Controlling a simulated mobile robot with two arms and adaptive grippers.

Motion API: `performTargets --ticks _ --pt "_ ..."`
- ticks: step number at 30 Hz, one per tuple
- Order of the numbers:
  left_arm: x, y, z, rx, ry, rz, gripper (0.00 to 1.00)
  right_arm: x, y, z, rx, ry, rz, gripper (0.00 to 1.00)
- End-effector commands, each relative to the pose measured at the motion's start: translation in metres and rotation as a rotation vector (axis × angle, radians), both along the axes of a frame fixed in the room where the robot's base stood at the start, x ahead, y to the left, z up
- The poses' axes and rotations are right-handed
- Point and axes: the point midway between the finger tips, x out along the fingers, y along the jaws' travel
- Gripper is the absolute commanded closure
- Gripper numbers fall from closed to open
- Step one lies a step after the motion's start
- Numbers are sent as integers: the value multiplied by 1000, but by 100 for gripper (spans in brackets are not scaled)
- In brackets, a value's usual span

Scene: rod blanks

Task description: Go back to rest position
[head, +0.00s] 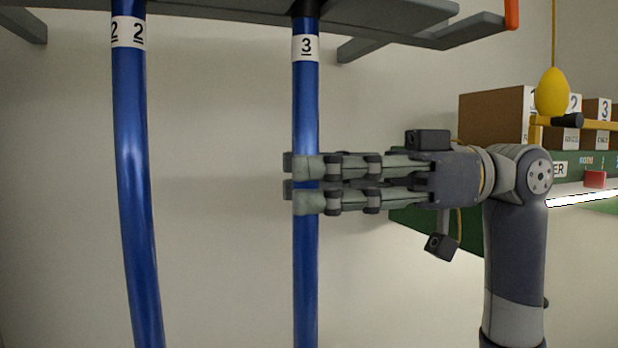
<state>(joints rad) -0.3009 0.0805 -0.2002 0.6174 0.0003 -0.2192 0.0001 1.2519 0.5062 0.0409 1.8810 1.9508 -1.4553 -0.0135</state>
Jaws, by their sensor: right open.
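My right gripper (304,184) reaches in from the right in the head view, with its fingers level and pointing left. Its fingertips lie across the blue rod labelled 3 (306,105), which hangs upright from the dark rack above. The jaws are open; I cannot tell whether the fingers touch the rod. The fingers hide a short middle stretch of it. Another blue rod, labelled 2 (136,180), hangs to the left, apart from the gripper. My left gripper is not in view.
The dark rack (280,12) runs along the top, with an orange-tipped piece (511,14) at its right. At the right, numbered brown boxes (490,118) stand on a green shelf, near a hanging yellow bulb (551,92). The wall area between the rods is clear.

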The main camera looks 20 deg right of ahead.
Motion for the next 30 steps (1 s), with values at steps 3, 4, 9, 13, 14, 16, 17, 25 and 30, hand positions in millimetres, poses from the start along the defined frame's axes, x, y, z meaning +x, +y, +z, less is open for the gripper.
performTargets --ticks 3,4,9,13,14,16,17,25,30 --pt "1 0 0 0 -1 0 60 -1 -18 0 2 2 -3 58" --pt "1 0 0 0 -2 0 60 -2 -23 0 2 3 -3 58" --pt "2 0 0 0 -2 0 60 -5 -49 0 3 2 -2 58" --pt "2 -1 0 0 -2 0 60 -7 -63 1 3 1 -3 58" --pt "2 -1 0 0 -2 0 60 -7 -66 1 4 1 -3 58" --pt "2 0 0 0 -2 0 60 -8 -70 2 5 -1 -2 58" --pt "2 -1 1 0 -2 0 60 -8 -71 2 5 -1 -1 58" --pt "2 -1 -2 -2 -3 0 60 -8 -71 -2 4 1 0 58" --pt "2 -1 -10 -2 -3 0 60 -8 -71 -10 3 1 1 58"
